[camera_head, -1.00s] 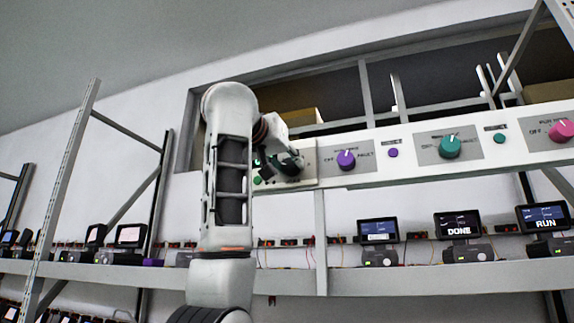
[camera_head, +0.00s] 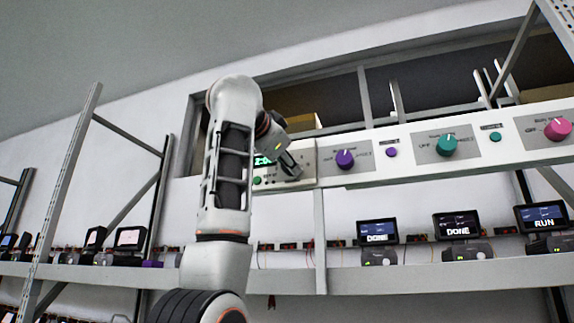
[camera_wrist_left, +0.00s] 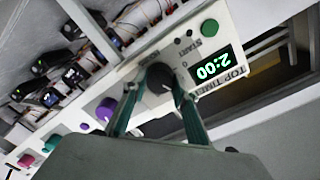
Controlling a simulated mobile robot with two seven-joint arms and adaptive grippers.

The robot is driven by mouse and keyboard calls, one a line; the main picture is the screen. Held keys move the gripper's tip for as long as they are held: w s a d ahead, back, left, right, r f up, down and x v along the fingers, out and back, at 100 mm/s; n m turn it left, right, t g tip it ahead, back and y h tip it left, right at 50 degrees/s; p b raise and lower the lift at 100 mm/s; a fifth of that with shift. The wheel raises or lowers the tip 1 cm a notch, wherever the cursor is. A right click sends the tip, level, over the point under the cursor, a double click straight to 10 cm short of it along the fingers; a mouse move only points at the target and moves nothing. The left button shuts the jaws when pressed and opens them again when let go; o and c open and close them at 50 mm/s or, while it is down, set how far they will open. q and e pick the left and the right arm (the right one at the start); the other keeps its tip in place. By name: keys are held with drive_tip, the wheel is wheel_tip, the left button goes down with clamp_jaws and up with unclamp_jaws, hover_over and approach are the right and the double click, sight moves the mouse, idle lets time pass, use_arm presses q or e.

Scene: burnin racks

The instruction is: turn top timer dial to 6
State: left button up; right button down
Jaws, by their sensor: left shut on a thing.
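The top timer is a pale panel (camera_head: 306,156) at the left end of the shelf beam in the head view. In the left wrist view its black dial (camera_wrist_left: 159,78) sits between the two fingers of my left gripper (camera_wrist_left: 162,88), which is shut on it. The green display (camera_wrist_left: 216,67) reads 2:00, beside a green START button (camera_wrist_left: 209,27). In the head view my left gripper (camera_head: 290,165) covers the dial and part of the display. My right gripper is not in view.
Purple (camera_head: 345,159), teal (camera_head: 446,145) and pink (camera_head: 558,129) knobs sit along the beam to the right. Below, a shelf (camera_head: 420,279) carries several small devices with screens, such as one reading RUN (camera_head: 541,217). A slanted rack post (camera_head: 68,200) stands at the left.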

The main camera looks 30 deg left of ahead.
use_arm(q)
drive_tip(key=m+y, duration=0.1)
drive_tip(key=m, duration=1)
drive_tip(key=shift+d+f+m, duration=0.1)
drive_tip(key=shift+d+m, duration=0.05)
drive_tip(key=shift+m, duration=0.15)
idle(0.5)
drive_tip(key=o, duration=1.1)
drive_tip(key=shift+v, duration=6.05)
